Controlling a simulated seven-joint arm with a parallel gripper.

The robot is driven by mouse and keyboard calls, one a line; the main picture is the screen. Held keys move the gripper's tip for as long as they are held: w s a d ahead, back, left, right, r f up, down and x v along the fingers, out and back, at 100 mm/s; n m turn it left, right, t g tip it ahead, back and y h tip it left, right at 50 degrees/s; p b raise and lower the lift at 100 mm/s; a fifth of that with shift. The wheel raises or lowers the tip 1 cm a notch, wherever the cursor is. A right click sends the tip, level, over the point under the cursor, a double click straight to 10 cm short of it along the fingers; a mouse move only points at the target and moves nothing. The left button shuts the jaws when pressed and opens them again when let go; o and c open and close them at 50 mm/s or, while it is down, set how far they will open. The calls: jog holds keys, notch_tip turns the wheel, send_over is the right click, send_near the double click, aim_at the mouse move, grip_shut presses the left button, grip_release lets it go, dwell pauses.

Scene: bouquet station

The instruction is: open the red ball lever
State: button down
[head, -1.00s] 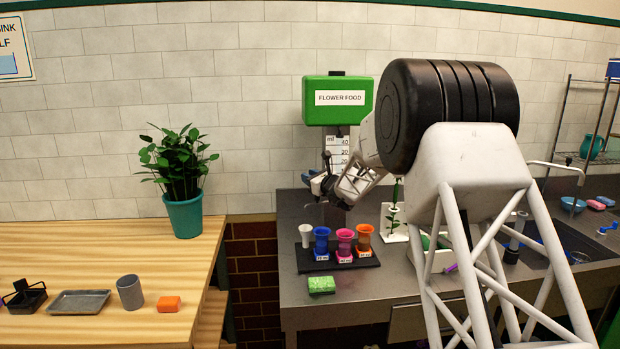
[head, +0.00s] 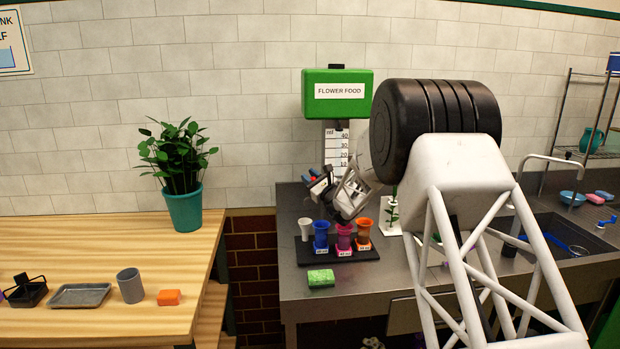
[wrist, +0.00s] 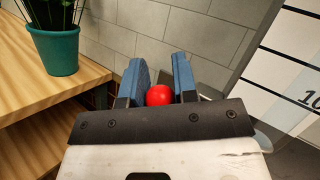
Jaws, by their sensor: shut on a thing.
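The red ball of the lever (wrist: 159,95) sits between the two blue finger pads of my gripper (wrist: 160,74) in the wrist view. My gripper is shut on it.
White, blue (head: 321,237), pink and orange (head: 363,234) cups stand on a black tray (head: 340,256) below my gripper. A potted plant (head: 184,208) stands on the wooden table at left. A sink (head: 565,235) is at right.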

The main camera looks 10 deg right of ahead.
jog(key=c, duration=0.9)
grip_release()
jog(key=shift+s+d, duration=0.1)
jog(key=shift+s, duration=0.05)
jog(key=v, duration=0.7)
jog(key=shift+s+f, duration=0.2)
jog(key=shift+d, duration=0.15)
